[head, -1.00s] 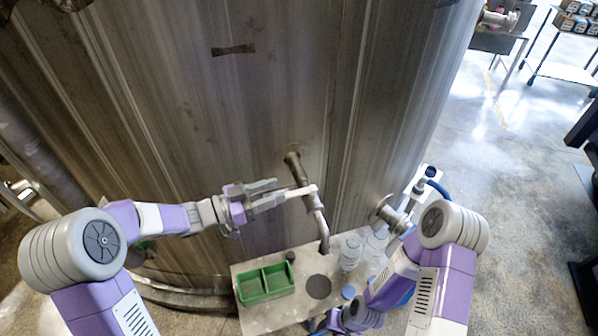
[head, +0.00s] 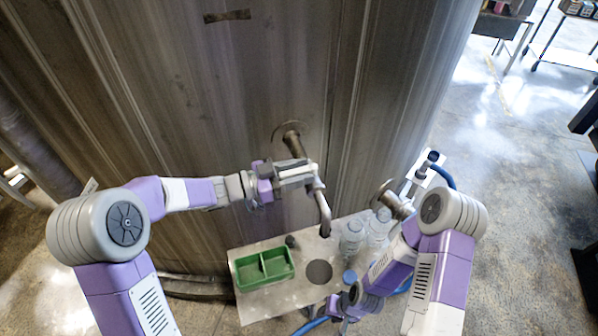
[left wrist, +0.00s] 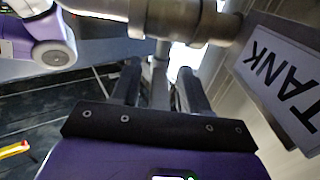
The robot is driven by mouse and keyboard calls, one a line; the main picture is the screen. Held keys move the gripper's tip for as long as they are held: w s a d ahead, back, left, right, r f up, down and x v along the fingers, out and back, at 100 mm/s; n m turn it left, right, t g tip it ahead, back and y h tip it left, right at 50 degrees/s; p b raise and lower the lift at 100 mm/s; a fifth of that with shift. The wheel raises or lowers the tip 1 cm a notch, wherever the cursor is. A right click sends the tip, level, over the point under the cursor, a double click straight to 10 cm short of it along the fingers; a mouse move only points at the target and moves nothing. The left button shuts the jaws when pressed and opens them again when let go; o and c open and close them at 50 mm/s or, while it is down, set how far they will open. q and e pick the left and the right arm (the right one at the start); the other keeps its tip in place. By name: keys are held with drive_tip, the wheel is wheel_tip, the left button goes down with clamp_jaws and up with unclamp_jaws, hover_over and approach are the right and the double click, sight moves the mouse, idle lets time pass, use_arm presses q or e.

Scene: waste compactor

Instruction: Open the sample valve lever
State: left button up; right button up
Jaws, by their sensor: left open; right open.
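The sample pipe (head: 321,208) comes out of the tank wall and bends down to a spout above the small table. My left gripper (head: 298,174) is open at the pipe's valve and covers the lever in the head view. In the left wrist view, the valve body (left wrist: 160,17) is at the top and the slim grey lever (left wrist: 159,78) stands between the open left fingers (left wrist: 158,90). I cannot tell whether a finger touches it. My right gripper (head: 333,312) is low by the table's front edge, partly hidden by its own arm.
The small table (head: 258,308) holds a green divided tray (head: 263,267), clear bottles (head: 351,240) and a dark round disc (head: 319,272). A second pipe fitting (head: 395,199) sticks out at right. A TANK sign (left wrist: 284,75) is close beside the left gripper. The floor at right is open.

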use_arm(q)
drive_tip(key=shift+d, duration=0.1)
clamp_jaws()
idle(0.5)
